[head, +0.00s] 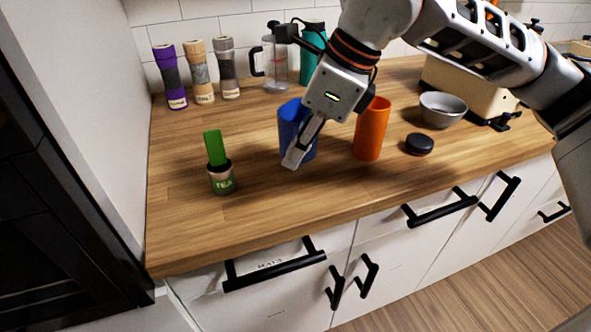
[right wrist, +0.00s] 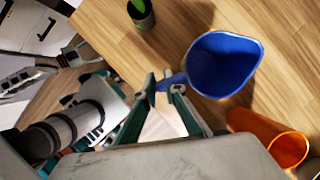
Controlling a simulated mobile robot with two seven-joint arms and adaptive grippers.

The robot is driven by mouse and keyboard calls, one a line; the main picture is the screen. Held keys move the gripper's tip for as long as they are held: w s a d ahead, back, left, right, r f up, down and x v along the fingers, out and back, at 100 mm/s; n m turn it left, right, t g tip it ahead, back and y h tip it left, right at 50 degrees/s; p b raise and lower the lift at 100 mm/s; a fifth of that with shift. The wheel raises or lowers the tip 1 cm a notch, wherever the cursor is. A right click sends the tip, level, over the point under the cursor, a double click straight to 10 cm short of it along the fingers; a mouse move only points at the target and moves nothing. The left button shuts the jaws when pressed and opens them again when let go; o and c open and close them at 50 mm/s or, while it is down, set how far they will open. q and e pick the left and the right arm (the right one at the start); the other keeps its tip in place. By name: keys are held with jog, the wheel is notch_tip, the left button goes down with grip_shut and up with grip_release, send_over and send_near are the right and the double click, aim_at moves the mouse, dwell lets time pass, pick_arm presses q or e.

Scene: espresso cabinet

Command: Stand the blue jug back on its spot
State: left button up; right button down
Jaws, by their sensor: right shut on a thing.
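The blue jug (head: 288,122) is upright over the wooden counter, left of the orange cup (head: 371,130). I cannot tell whether its base touches the wood. My right gripper (head: 295,156) is in front of the jug and hides part of its body. In the right wrist view, the jug (right wrist: 225,62) shows its open top, empty inside. There, my right gripper (right wrist: 168,84) is shut on the jug's handle, with one finger on each side. My left gripper is not seen in the head view.
A dark round lid (head: 419,144) and a grey bowl (head: 443,109) stand right of the orange cup. Mills (head: 202,72), a glass press (head: 275,65) and a teal container (head: 312,50) line the back. The front-left counter is clear.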

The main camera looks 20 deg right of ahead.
notch_tip(320, 180, down, 4)
jog(key=shift+r+b, duration=0.1)
jog(key=shift+b, duration=0.3)
jog(key=shift+f, duration=0.35)
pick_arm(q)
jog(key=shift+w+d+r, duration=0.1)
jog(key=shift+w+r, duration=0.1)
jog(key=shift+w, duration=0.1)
pick_arm(e)
jog(key=shift+r, duration=0.1)
jog(key=c, duration=2.1)
grip_release()
jog(key=shift+f, duration=0.2)
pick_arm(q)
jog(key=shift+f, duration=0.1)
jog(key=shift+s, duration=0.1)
